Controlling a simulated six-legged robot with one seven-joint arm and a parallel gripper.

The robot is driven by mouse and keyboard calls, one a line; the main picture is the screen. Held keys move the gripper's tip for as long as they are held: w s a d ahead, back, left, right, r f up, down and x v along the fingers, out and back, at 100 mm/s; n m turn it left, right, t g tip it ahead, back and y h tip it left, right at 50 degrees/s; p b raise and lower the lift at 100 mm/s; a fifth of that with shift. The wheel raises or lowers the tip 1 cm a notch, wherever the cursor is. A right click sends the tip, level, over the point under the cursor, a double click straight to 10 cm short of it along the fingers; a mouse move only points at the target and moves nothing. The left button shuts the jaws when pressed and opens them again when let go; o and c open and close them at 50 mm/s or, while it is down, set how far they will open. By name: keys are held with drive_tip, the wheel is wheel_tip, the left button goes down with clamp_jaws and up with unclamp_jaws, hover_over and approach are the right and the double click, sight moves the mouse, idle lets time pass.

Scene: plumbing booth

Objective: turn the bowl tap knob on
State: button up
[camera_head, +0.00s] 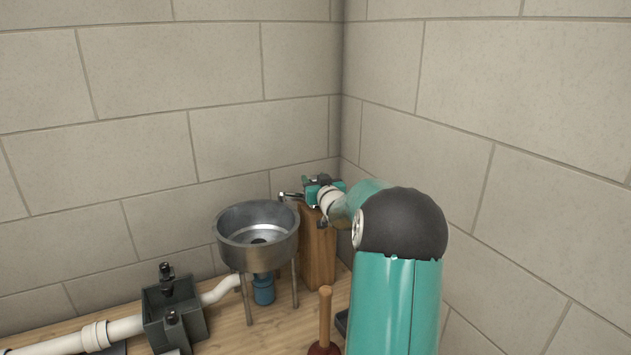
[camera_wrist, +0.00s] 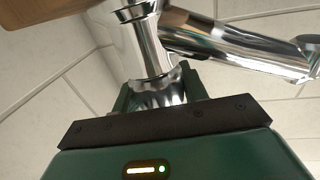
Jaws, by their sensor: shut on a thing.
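The bowl tap is chrome. In the wrist view its scalloped knob (camera_wrist: 158,88) sits between my gripper's two green fingers (camera_wrist: 160,95), which are shut on it. The tap's body (camera_wrist: 145,40) rises behind the knob and its spout (camera_wrist: 240,48) runs off to the right. In the head view my gripper (camera_head: 312,188) is small and partly hidden at the top of a wooden post (camera_head: 318,250). The spout (camera_head: 290,196) shows beside it, towards the metal bowl (camera_head: 258,225). The knob is hidden in the head view.
The bowl stands on thin legs left of the post, with a blue fitting (camera_head: 263,289) under it. A grey box (camera_head: 173,312) with white pipe (camera_head: 130,327) is at lower left. A plunger (camera_head: 325,320) stands in front. Block walls meet close behind the tap.

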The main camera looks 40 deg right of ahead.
drive_tip(key=n+y, duration=0.2)
drive_tip(key=y, duration=0.1)
drive_tip(key=n+t+y, duration=0.1)
drive_tip(key=n+y, duration=0.1)
drive_tip(key=y, duration=0.1)
drive_tip(key=n+y, duration=0.2)
drive_tip(key=y, duration=0.1)
drive_tip(key=shift+w+a+t, duration=0.1)
drive_tip(key=shift+a+t, duration=0.25)
drive_tip(key=shift+t, duration=0.05)
drive_tip(key=n+y, duration=0.1)
drive_tip(key=y, duration=0.1)
drive_tip(key=n+g+y, duration=0.1)
drive_tip(key=n+y, duration=0.1)
drive_tip(key=y, duration=0.1)
drive_tip(key=shift+a+f+n+y, duration=0.1)
drive_tip(key=shift+a+n+y, duration=0.15)
drive_tip(key=shift+n+y, duration=0.05)
drive_tip(key=shift+n+g+y, duration=0.6)
drive_tip(key=shift+y, duration=0.2)
drive_tip(key=shift+a, duration=0.1)
drive_tip(key=o, duration=1)
drive_tip(key=shift+r, duration=0.25)
